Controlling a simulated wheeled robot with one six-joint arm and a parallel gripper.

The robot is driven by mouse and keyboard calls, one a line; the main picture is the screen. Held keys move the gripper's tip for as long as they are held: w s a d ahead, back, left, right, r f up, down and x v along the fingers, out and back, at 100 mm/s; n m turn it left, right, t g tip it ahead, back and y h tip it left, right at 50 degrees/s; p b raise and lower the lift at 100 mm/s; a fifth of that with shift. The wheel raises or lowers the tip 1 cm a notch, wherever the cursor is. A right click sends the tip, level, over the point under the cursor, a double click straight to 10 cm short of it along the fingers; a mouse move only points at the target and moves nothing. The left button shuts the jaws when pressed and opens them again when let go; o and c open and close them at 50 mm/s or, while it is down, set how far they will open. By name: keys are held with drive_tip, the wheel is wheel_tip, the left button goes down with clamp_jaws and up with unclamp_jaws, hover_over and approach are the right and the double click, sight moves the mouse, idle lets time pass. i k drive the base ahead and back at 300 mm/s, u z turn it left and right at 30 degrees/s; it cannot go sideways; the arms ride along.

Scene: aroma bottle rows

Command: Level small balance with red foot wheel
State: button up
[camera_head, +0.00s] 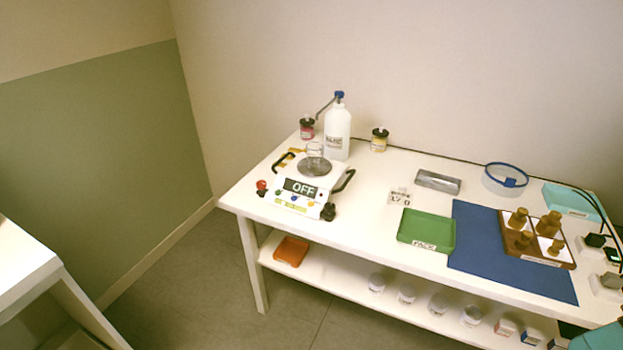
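The small balance (306,187) stands near the left end of the white table, with a display that reads OFF. Its round grey pan (313,167) has a clear glass vessel (315,150) on or just behind it; I cannot tell which. The red foot wheel (261,185) is at the balance's front left corner, above a dark foot. A black foot wheel (328,212) is at its front right corner. Black curved handles stick out on both sides. The level bubble is too small to make out. My gripper is not in view.
A white bottle (337,134) and two small jars stand behind the balance. A green tray (427,231), a blue mat (490,250) and a wooden rack of brown bottles (522,238) lie to the right. The floor in front of the balance is clear.

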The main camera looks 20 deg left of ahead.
sight(261, 184)
drive_tip(key=u, duration=1.55)
drive_tip(key=i, duration=1.2)
drive_tip(key=z, duration=0.35)
